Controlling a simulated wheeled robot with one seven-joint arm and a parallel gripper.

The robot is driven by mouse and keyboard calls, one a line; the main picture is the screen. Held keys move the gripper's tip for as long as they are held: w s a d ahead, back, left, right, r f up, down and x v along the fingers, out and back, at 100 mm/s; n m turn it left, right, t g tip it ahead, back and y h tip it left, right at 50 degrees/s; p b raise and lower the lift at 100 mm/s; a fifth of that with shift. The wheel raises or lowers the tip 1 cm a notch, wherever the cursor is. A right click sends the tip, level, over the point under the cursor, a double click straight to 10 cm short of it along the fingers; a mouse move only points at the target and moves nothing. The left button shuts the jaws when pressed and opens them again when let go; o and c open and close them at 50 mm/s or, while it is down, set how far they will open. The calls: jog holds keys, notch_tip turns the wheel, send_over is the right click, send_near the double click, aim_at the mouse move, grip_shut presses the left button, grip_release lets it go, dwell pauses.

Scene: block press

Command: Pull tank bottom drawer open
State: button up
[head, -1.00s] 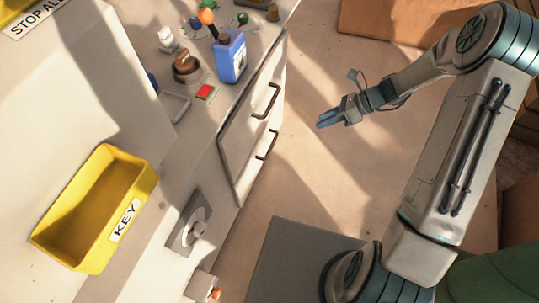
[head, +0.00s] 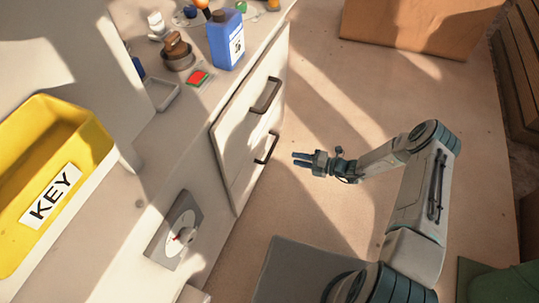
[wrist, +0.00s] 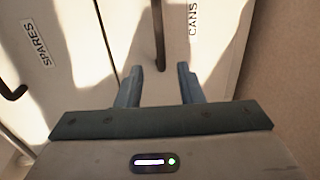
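The pale cabinet has two drawer fronts, both looking shut. The bottom drawer (head: 246,178) has a dark bar handle (head: 267,147). In the wrist view the bottom drawer (wrist: 197,65) carries a CANS label, and its handle (wrist: 158,35) stands ahead, in line with the gap between my fingertips. The top drawer's handle (head: 267,95) is above; in the wrist view it is at the left (wrist: 12,91), near a SPARES label. My gripper (head: 294,159) is open and empty, to the right of the bottom handle and apart from it. My fingers (wrist: 158,70) are spread.
On the cabinet top are a blue bottle (head: 226,42), a red button (head: 198,77) and small items. A yellow KEY bin (head: 88,152) and a round dial (head: 180,231) are at left. A brown box (head: 420,25) stands at the back. The floor (head: 330,100) before the drawers is open.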

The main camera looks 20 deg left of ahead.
aim_at(270, 152)
jog(key=b+x, duration=0.3)
jog(key=x, duration=0.9)
jog(key=shift+s+a, duration=0.15)
jog(key=shift+a, duration=0.2)
grip_shut()
